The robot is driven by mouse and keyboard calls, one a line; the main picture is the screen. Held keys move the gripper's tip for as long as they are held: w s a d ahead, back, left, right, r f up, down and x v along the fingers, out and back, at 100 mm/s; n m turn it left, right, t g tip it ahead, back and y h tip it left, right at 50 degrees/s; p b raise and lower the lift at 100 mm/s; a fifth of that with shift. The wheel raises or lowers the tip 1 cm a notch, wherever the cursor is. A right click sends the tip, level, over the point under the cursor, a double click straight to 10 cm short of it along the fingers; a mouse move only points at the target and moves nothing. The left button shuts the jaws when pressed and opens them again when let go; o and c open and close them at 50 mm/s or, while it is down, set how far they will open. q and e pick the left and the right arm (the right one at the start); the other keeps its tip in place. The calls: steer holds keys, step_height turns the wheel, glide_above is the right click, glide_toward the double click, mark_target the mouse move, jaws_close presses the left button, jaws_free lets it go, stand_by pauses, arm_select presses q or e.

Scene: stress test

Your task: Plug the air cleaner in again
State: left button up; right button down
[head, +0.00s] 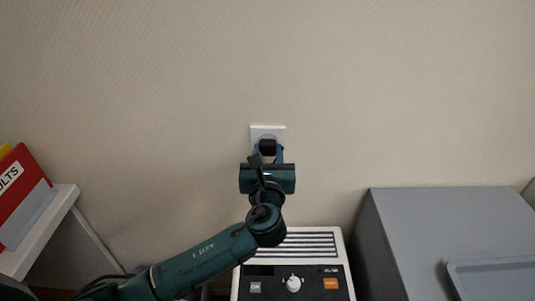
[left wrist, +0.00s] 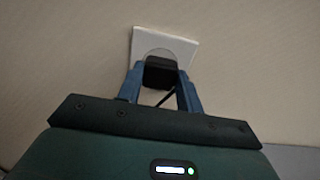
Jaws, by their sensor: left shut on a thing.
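A white wall outlet (head: 255,131) is on the wall at the middle of the head view; it also shows in the left wrist view (left wrist: 183,47). My left gripper (head: 268,151) is shut on a black plug (head: 267,146), its blue fingers on both sides. The plug (left wrist: 158,73) is right in front of the outlet's round recess, with a dark cord below it. I cannot tell how deep it sits in the socket. The air cleaner (head: 316,271), white with a slotted top and dark control panel, stands below, partly hidden by my left arm. My right gripper is not in view.
A white shelf (head: 62,199) with a red binder (head: 22,190) is at the left. A large grey box-like surface (head: 440,225) with a grey tray (head: 495,270) is at the right. The wall around and above the outlet is clear.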

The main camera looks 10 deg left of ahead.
arm_select(q)
steer(key=shift+w, duration=0.35)
steer(key=o, duration=1)
steer(key=shift+s+d, duration=0.1)
steer(key=shift+s, duration=0.6)
steer(key=v, duration=1.1)
steer(key=shift+s, duration=0.35)
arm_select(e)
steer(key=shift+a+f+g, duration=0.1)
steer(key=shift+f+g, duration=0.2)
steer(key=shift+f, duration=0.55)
